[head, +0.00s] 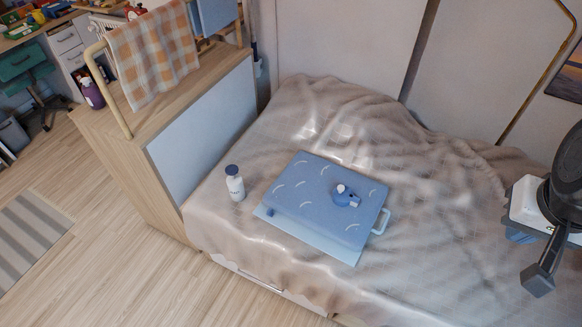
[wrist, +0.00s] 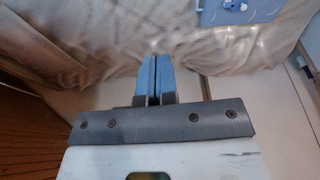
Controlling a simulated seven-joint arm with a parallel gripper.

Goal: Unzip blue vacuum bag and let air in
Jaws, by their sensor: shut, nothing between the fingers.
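The blue vacuum bag (head: 300,190) lies flat on the bed, with pale curved marks on its top. A paler blue strip (head: 315,237) runs along its front edge, with a small dark blue piece (head: 270,212) near its left end. A blue and white fitting (head: 345,197) sits on top, and a light blue handle (head: 381,222) sticks out at the right. Part of the bag shows at the top right of the wrist view (wrist: 262,10). My gripper (wrist: 155,60) is shut and empty, its blue fingers together, well apart from the bag.
A white bottle with a dark cap (head: 235,184) stands on the bed left of the bag. The rumpled beige blanket (head: 440,210) around the bag is otherwise clear. A wooden cabinet (head: 190,140) with a checked cloth (head: 150,55) borders the bed at the left.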

